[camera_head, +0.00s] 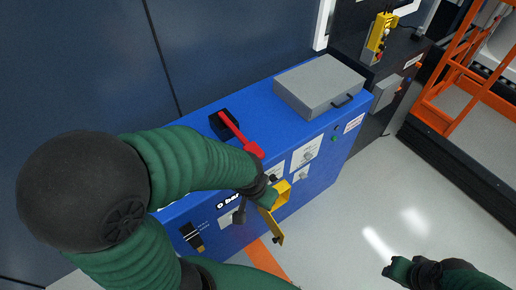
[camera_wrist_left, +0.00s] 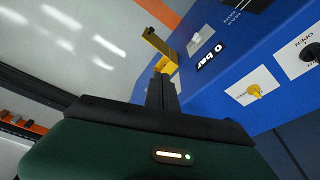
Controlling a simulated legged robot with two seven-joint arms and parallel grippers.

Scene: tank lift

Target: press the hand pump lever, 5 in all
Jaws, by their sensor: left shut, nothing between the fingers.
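A yellow angled lever (camera_head: 273,228) stands out from the front of the blue cabinet (camera_head: 310,205). It also shows in the left wrist view (camera_wrist_left: 155,43), just beyond my fingertips. My left gripper (camera_head: 268,198) is at the cabinet front, close against the yellow part; I cannot tell whether it touches. In the left wrist view its fingers (camera_wrist_left: 161,90) are together and empty. A red lever (camera_head: 236,132) on a black block rests on the cabinet top, behind my left arm. Which lever is the hand pump's is not labelled legibly. My right gripper (camera_head: 400,268) is low at the right, away from the cabinet.
A grey case (camera_head: 318,86) sits on the cabinet top. The front carries a "0 bar" display (camera_wrist_left: 206,56), a yellow knob (camera_wrist_left: 255,91) and a black knob (camera_wrist_left: 309,52). An orange frame (camera_head: 452,85) stands at the upper right. The floor before the cabinet is clear.

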